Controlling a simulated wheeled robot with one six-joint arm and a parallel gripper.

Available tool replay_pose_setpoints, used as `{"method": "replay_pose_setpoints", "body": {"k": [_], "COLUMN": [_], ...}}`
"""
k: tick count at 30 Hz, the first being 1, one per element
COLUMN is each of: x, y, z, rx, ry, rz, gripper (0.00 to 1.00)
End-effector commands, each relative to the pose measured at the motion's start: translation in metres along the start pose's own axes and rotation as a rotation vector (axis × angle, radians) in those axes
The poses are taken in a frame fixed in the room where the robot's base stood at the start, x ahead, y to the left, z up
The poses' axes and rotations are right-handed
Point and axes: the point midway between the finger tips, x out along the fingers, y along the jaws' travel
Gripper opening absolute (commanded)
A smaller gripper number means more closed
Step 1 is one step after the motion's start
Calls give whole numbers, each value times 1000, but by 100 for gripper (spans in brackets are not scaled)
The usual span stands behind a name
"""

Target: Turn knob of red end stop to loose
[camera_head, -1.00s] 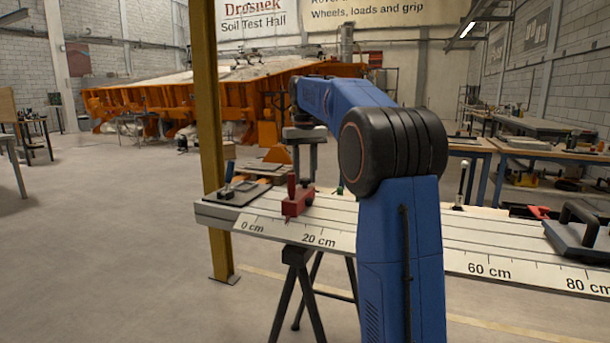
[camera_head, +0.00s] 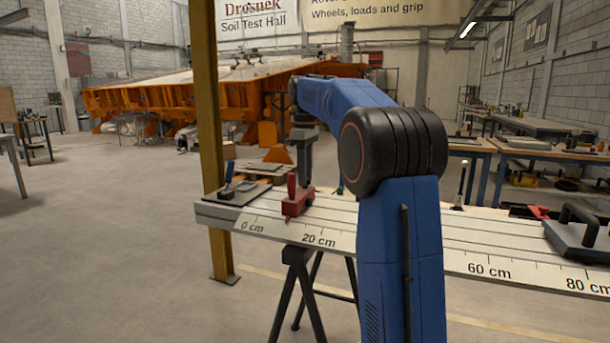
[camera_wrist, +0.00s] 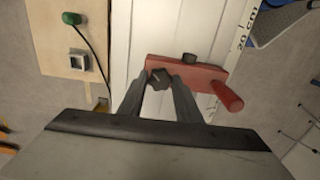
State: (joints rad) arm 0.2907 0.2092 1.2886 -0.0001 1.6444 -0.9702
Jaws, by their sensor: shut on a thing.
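The red end stop (camera_head: 298,204) sits on the pale rail near the 20 cm mark, with a red upright handle (camera_head: 291,186). In the wrist view the end stop (camera_wrist: 205,76) lies across the rail, with its red handle (camera_wrist: 228,95) at lower right. My gripper (camera_wrist: 161,78) is shut on a dark knob (camera_wrist: 159,77) at the left end of the red body. A second dark piece (camera_wrist: 190,58) stands on the body, apart from the fingers. In the head view my gripper (camera_head: 305,183) points down right behind the end stop, its fingertips partly hidden.
The graduated rail (camera_head: 335,229) rests on black trestles. A plate with a blue handle (camera_head: 229,189) lies at its left end. A yellow post (camera_head: 213,150) stands close by at left. A green-topped piece with a cable (camera_wrist: 71,18) lies beside the rail.

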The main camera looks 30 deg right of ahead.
Motion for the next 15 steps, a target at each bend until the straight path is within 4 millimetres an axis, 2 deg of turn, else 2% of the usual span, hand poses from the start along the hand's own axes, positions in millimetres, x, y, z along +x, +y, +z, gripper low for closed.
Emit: {"method": "replay_pose_setpoints", "body": {"k": [15], "x": [-1], "y": [0], "z": [0], "rx": [-476], "ry": [1], "rz": [3], "gripper": [8]}}
